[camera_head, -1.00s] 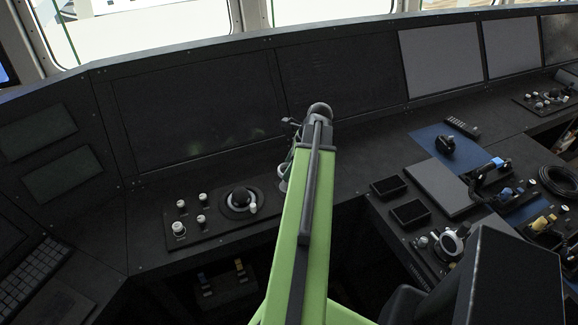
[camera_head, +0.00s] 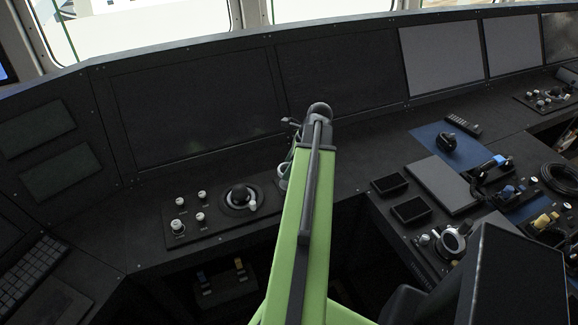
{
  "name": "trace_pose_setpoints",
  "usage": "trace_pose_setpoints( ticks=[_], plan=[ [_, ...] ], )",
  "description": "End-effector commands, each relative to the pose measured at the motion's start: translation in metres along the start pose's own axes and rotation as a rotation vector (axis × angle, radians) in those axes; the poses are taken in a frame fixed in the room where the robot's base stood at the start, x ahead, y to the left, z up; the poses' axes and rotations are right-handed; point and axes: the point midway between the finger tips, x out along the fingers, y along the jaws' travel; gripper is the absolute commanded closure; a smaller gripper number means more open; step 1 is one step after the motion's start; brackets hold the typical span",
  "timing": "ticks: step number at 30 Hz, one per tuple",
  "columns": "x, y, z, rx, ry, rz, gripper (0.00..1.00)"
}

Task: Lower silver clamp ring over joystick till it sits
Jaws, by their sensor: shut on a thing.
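My green arm reaches forward over the console, and its end hides most of my gripper (camera_head: 287,160). A small pale silver edge of the clamp ring (camera_head: 282,171) shows just left of the arm, low over the console; the gripper is shut on it. A dark round-topped joystick (camera_head: 240,194) with a pale part at its side stands on the control panel to the left of the gripper. The ring appears apart from this joystick. The fingertips and the rest of the ring are hidden behind the arm, so its height and tilt cannot be told.
Several pale knobs (camera_head: 178,226) stand left of the joystick. Dark screens (camera_head: 195,105) rise behind. To the right are two small black trays (camera_head: 410,210), a grey flat panel (camera_head: 440,184) and a black headset-like object (camera_head: 446,141) on a blue mat.

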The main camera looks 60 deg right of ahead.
Motion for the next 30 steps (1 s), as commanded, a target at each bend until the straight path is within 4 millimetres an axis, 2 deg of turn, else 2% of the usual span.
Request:
trace_pose_setpoints(
  ticks=[18, 30],
  plan=[
    [0.026, 0.0, -0.011, 0.0, 0.0, 0.0, 0.79],
    [0.026, 0.0, -0.011, 0.0, 0.0, 0.0, 0.79]
  ],
)
